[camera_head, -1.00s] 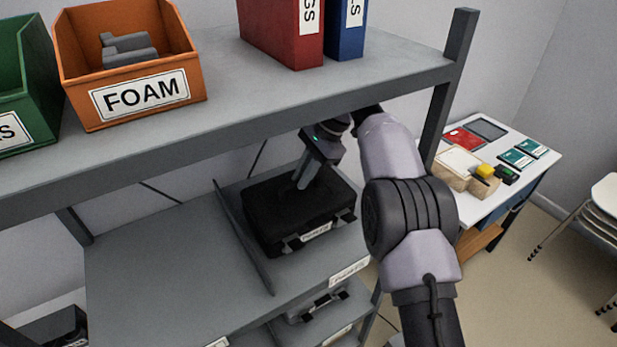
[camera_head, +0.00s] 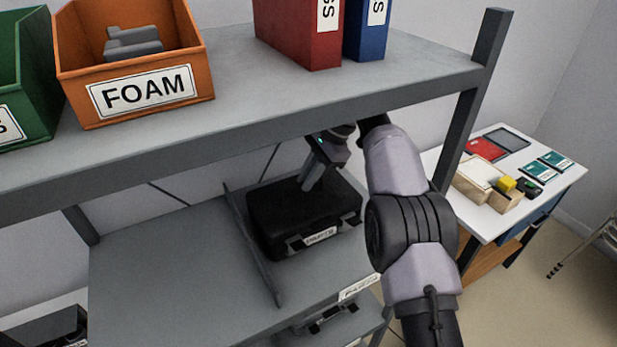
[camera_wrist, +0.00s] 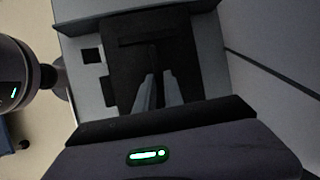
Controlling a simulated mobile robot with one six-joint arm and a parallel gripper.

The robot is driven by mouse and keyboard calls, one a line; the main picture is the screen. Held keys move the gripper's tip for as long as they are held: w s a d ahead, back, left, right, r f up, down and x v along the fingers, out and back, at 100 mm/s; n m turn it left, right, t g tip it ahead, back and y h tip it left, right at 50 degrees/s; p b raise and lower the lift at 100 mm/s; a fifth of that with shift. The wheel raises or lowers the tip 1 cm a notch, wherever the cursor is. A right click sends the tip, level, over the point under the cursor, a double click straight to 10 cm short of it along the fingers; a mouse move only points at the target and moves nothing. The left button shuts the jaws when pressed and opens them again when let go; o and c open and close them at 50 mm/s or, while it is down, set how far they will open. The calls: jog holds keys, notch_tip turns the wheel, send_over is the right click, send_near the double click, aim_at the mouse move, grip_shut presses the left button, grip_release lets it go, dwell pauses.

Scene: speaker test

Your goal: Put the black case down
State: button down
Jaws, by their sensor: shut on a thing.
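The black case (camera_head: 275,220) lies flat on or just above the middle shelf (camera_head: 160,275), right of the upright divider (camera_head: 252,245). Its front, with latches and a white label, faces the shelf's front edge. My gripper (camera_head: 308,185) reaches down from above under the upper shelf and is shut on the case's top; the exact grip is hard to see. In the wrist view, my fingers (camera_wrist: 158,92) meet at the middle of the dark case top (camera_wrist: 195,62). Whether the case's underside touches the shelf cannot be told.
The upper shelf (camera_head: 235,75) hangs close above my arm, bearing an orange FOAM bin (camera_head: 190,70), a green bin (camera_head: 38,105) and red (camera_head: 300,35) and blue binders (camera_head: 365,35). A shelf post (camera_head: 470,100) stands right. The middle shelf is clear left of the divider.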

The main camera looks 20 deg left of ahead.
jog(key=c, duration=1.5)
grip_release()
jog(key=shift+f, duration=0.1)
jog(key=shift+o, duration=0.2)
jog(key=r+p, duration=0.1)
jog(key=w+d+p, duration=0.1)
jog(key=shift+d+r+p, duration=0.2)
jog(key=shift+r+p, duration=0.1)
jog(key=shift+r, duration=0.1)
jog(key=w+d+p, duration=0.1)
jog(key=d+p, duration=0.1)
jog(key=d, duration=0.1)
jog(key=w+d+p, duration=0.2)
jog(key=d, duration=0.1)
jog(key=w+d+p, duration=0.1)
jog(key=d, duration=0.2)
jog(key=shift+w+d+f+p, duration=0.1)
jog(key=shift+w+p, duration=0.2)
jog(key=shift+p, duration=0.1)
jog(key=shift+w+d+f, duration=0.15)
jog(key=shift+d, duration=0.15)
jog(key=shift+f, duration=0.15)
